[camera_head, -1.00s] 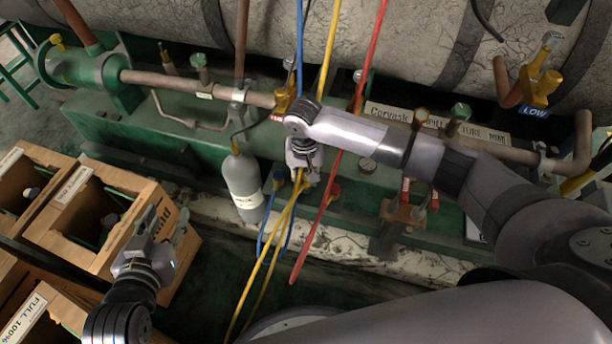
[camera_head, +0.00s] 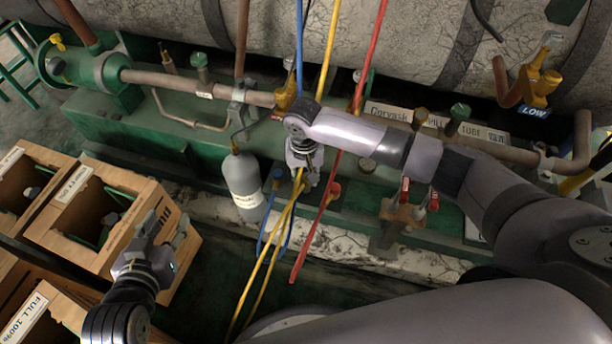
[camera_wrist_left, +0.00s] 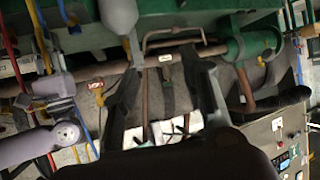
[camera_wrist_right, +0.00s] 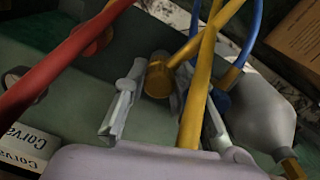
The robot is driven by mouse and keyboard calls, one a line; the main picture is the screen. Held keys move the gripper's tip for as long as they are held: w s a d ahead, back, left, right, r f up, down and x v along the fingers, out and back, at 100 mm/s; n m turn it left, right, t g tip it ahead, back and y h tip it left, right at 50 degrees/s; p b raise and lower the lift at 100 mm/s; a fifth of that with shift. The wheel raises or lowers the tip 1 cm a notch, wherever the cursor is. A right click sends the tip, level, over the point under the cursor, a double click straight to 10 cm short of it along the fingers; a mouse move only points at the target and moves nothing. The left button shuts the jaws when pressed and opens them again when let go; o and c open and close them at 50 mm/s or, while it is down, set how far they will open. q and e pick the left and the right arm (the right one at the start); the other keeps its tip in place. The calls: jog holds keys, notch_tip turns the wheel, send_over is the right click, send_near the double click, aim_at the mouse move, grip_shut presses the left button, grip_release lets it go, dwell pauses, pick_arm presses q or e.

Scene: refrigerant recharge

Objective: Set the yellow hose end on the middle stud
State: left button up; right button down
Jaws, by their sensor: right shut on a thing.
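The yellow hose (camera_head: 329,50) comes down from above and loops below my right gripper (camera_head: 304,182). In the right wrist view its yellow fitting (camera_wrist_right: 158,76) sits between the two fingers of my right gripper (camera_wrist_right: 165,105), which is shut on it. The fitting is at the middle position, between a red knob (camera_wrist_right: 97,40) and a blue fitting (camera_wrist_right: 222,100). The middle stud is hidden, so I cannot tell whether the fitting is seated on it. My left gripper (camera_head: 166,232) is open and empty; its fingers stand apart in the left wrist view (camera_wrist_left: 162,85).
The blue hose (camera_head: 299,60) runs on the left. A grey cylinder (camera_head: 243,180) stands close by on the left. Wooden crates (camera_head: 150,200) are beside my left gripper. A pipe (camera_head: 160,80) crosses behind.

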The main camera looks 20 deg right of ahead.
pick_arm(q)
jog(key=shift+w+d+r+t+h, duration=0.3)
jog(key=shift+w+r+t, duration=0.2)
jog(key=shift+r, duration=0.1)
pick_arm(e)
jog(key=shift+f, duration=0.8)
jog(key=c, duration=1.2)
grip_release()
jog(key=shift+c, duration=0.2)
